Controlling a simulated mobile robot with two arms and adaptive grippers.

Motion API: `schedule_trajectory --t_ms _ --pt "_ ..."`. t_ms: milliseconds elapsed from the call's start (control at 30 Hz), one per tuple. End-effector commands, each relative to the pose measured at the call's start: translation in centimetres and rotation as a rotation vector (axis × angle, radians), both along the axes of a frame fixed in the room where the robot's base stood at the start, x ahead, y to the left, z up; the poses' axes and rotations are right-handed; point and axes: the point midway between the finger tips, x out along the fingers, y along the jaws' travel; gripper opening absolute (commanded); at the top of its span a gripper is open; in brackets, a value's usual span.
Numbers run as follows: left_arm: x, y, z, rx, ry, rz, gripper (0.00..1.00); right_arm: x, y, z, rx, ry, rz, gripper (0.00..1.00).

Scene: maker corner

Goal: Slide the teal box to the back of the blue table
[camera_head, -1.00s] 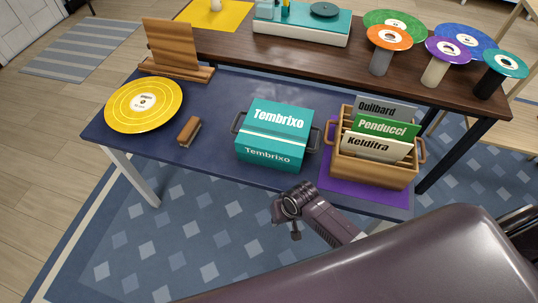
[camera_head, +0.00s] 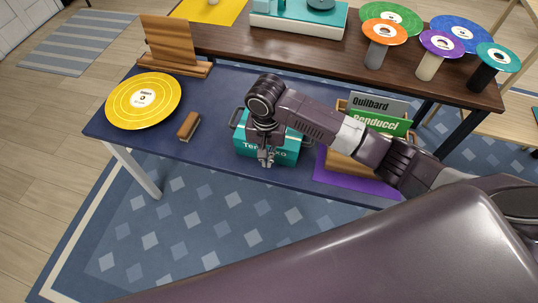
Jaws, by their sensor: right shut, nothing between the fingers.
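The teal box (camera_head: 289,149), labelled Tembrixo, sits upright near the front edge of the blue table (camera_head: 215,152), right of the middle. A dark handle shows at its left side. My right arm covers its top and much of its front. My right gripper (camera_head: 266,163) points down at the near side of the box, its fingers shut and empty. I cannot tell whether the fingers touch the box. My left gripper is not in view.
A yellow record (camera_head: 143,100), a wooden stand (camera_head: 170,47) and a small brush (camera_head: 188,126) are left of the box. A wooden crate (camera_head: 350,167) of sleeves stands to its right on a purple mat (camera_head: 345,187). A brown table (camera_head: 260,45) adjoins behind.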

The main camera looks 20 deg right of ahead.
Motion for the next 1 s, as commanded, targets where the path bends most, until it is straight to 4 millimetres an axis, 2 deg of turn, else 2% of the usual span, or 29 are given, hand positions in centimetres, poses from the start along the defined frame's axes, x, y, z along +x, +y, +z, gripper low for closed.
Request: schedule_trajectory --t_ms 100,233,300,500,1000 --pt "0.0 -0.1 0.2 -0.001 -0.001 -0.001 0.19 -0.1 0.0 -2.7 -0.001 0.004 -0.001 0.00" --pt "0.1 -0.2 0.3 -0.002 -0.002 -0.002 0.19 0.0 -0.1 -5.3 -0.001 0.002 0.000 0.00" --pt "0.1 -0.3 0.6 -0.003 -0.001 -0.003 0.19 1.4 -0.7 -4.8 -0.001 -0.004 -0.003 0.00" --pt "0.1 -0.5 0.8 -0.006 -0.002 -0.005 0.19 3.1 -1.6 -4.9 0.000 -0.002 0.000 0.00" --pt "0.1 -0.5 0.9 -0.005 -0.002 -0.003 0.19 3.5 -1.8 -4.9 0.000 -0.001 0.001 0.00"
